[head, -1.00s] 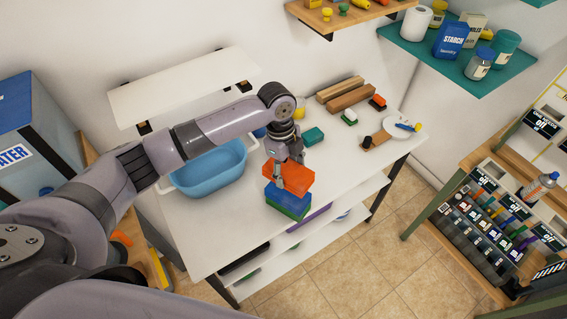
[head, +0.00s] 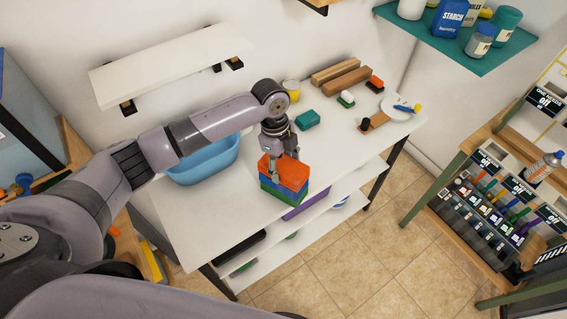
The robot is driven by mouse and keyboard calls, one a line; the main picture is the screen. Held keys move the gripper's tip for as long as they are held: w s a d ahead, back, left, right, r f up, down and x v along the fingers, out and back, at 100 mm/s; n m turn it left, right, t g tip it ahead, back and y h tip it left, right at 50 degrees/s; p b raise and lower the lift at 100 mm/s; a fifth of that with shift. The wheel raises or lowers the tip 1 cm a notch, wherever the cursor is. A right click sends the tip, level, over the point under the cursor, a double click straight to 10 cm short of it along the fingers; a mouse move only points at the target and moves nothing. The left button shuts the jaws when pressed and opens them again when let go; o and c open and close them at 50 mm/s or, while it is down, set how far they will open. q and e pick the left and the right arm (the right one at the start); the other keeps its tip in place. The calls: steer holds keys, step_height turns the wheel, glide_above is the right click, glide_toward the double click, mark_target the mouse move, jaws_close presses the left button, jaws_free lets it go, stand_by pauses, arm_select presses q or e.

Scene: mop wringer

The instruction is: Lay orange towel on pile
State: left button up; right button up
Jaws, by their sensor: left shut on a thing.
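The orange folded towel (head: 290,174) sits atop the blue towel (head: 288,192), with a green towel (head: 290,205) at the bottom, near the front edge of the white table. The stack looks roughly aligned, and the orange towel appears to touch the blue one. My left gripper (head: 279,167) comes down from above and is shut on the orange towel at its left part. The fingertips are partly hidden against the towel. My right gripper is not in view.
A blue basin (head: 205,162) stands left of the pile. The table between pile and plate is clear.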

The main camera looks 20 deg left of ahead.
mark_target(278, 161)
arm_select(q)
steer(key=o, duration=1.3)
steer(key=shift+r, duration=0.15)
steer(key=r, duration=0.4)
steer(key=a+r, duration=0.1)
steer(key=r, duration=0.6)
steer(key=shift+w+a+r, duration=0.2)
steer(key=shift+a+r, duration=0.1)
steer(key=shift+a, duration=0.05)
